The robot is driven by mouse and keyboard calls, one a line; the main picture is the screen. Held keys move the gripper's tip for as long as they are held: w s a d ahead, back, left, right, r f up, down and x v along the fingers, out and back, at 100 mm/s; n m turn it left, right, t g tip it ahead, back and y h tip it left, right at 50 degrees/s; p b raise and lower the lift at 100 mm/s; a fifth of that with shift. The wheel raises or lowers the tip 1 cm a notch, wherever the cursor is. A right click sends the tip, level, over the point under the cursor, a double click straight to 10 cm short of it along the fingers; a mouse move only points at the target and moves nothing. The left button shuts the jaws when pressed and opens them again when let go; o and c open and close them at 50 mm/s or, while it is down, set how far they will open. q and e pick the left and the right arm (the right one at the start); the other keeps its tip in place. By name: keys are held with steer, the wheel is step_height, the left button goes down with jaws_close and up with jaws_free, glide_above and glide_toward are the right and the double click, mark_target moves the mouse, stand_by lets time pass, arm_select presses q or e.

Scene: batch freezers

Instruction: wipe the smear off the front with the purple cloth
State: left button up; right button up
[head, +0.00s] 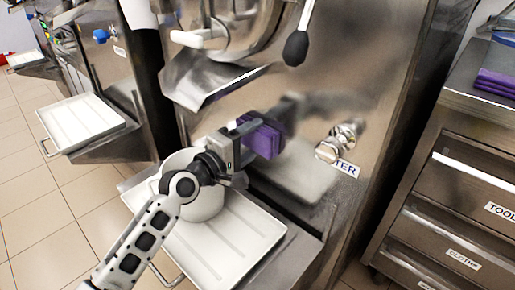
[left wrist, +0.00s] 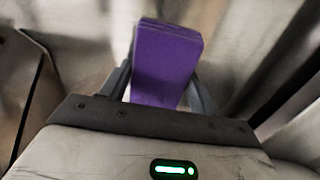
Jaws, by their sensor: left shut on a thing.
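My left gripper (head: 243,135) is shut on a folded purple cloth (head: 260,138) in front of the freezer's shiny steel front (head: 385,85). In the left wrist view the cloth (left wrist: 167,62) stands out as a flat pad between the two fingers (left wrist: 165,88). The cloth is very close to the front; I cannot tell whether it touches. A blurred dark reflection of the gripper lies on the steel just right of the cloth. I cannot make out the smear apart from the reflections; the cloth and gripper hide part of the front. My right gripper is out of view.
A white tub (head: 207,203) stands on a white tray (head: 235,250) below my left arm. A metal tap (head: 338,142) juts from the front, right of the cloth. A steel chute (head: 205,80) and black-knobbed lever (head: 296,47) are above. More purple cloth (head: 497,83) lies on the right cabinet.

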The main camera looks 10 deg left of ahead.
arm_select(q)
steer(key=shift+w+a+r, duration=0.25)
steer(key=shift+w+a, duration=0.15)
steer(key=shift+s+a, duration=0.15)
steer(key=shift+s+a+f, duration=0.15)
steer(key=shift+s, duration=0.05)
steer(key=shift+p+v, duration=0.55)
steer(key=shift+v, duration=1.9)
steer(key=shift+s+f, duration=0.1)
steer(key=shift+s, duration=0.1)
steer(key=shift+v, duration=1.4)
